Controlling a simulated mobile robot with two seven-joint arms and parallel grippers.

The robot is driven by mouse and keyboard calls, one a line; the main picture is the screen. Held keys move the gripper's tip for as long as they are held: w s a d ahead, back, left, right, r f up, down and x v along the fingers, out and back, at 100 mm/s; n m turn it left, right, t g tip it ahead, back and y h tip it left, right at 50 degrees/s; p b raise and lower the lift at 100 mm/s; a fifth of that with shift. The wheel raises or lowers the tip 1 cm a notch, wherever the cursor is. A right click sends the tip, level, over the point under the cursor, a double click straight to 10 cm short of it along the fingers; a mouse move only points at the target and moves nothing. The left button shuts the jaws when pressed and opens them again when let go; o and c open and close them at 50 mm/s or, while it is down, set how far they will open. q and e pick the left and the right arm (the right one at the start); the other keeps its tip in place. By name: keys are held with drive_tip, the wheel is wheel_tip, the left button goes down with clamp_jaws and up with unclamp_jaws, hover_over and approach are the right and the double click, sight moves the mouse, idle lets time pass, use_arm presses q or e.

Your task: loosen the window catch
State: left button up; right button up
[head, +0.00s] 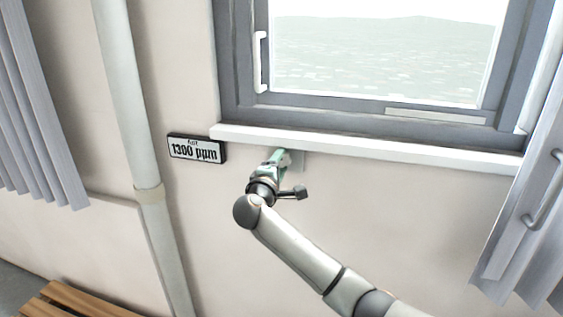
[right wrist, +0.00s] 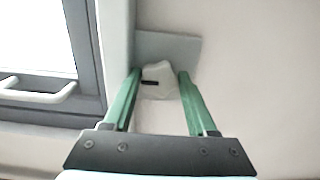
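A small white knob with a dark slot (right wrist: 158,82) sits on a grey plate (right wrist: 168,46) on the wall, just below the window sill. It looks like the catch, but I cannot be sure. In the head view the plate (head: 298,160) shows partly behind my gripper. My right gripper (head: 278,156) reaches up to it from below. In the right wrist view its green fingers (right wrist: 160,76) are apart, one on each side of the knob, with narrow gaps visible. Contact is not clear. The window (head: 380,60) appears closed. My left gripper is out of view.
A white handle (head: 261,62) is on the window's left frame. The white sill (head: 370,147) juts out above my gripper. A "1300 ppm" display (head: 196,149) hangs to the left, beside a vertical pipe (head: 135,100).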

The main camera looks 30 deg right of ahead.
drive_tip(key=o, duration=0.3)
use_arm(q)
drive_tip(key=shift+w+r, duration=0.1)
use_arm(e)
drive_tip(key=shift+o, duration=0.2)
drive_tip(key=shift+r, duration=0.1)
drive_tip(key=shift+d+r, duration=0.1)
drive_tip(key=shift+r, duration=0.15)
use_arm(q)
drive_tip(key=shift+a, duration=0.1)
